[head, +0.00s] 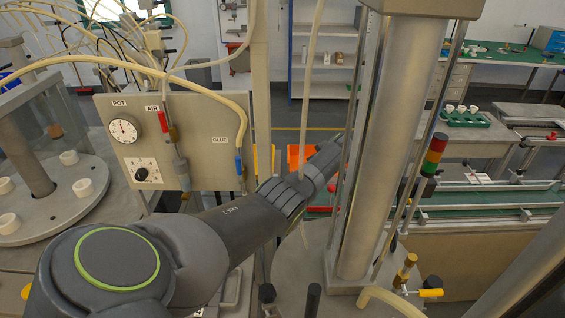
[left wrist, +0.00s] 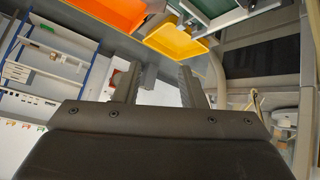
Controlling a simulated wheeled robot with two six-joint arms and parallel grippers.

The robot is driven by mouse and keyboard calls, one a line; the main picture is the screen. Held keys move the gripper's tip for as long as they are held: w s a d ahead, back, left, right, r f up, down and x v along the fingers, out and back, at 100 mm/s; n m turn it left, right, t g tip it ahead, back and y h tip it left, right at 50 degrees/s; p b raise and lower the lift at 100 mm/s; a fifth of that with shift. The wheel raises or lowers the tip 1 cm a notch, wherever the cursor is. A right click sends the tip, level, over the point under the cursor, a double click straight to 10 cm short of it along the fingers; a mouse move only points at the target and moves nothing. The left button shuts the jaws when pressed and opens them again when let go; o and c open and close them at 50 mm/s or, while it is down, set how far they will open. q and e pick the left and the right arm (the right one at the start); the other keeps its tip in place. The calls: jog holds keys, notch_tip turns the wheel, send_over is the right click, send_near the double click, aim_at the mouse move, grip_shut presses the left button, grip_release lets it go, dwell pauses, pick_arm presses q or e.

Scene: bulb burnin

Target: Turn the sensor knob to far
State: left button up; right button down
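A black knob (head: 142,174) sits on a white scale plate on the grey panel (head: 205,165), below a round gauge marked POT (head: 124,128). I cannot read a sensor label or the knob's setting. My left arm crosses the head view to the right of the panel, and its gripper (head: 334,150) is well away from this knob, partly hidden by the wrist and column. In the left wrist view the left gripper's two fingers (left wrist: 158,78) stand apart with nothing between them. My right gripper is in neither view.
A thick metal column (head: 389,140) stands close to the left gripper. A red, yellow and green signal light (head: 434,155) is to its right. Hoses and a red-handled valve (head: 162,122) are at the panel. An orange bin (left wrist: 112,12) and a yellow bin (left wrist: 178,42) show in the wrist view.

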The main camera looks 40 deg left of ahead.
pick_arm(q)
jog(key=s+a+f+n+g+y, duration=0.2)
jog(key=s+f+g, duration=0.2)
jog(key=s+f, duration=0.7)
jog(key=shift+w+d+f+b+x, duration=0.1)
jog(key=shift+b+x, duration=1.7)
jog(key=shift+x, duration=0.1)
jog(key=shift+w+d+f+b+x, duration=0.1)
jog(key=shift+w+b+x, duration=0.05)
jog(key=shift+b+x, duration=1.7)
jog(key=shift+w+d+f+b+x, duration=0.1)
jog(key=shift+b+x, duration=1.6)
jog(key=shift+x, duration=0.3)
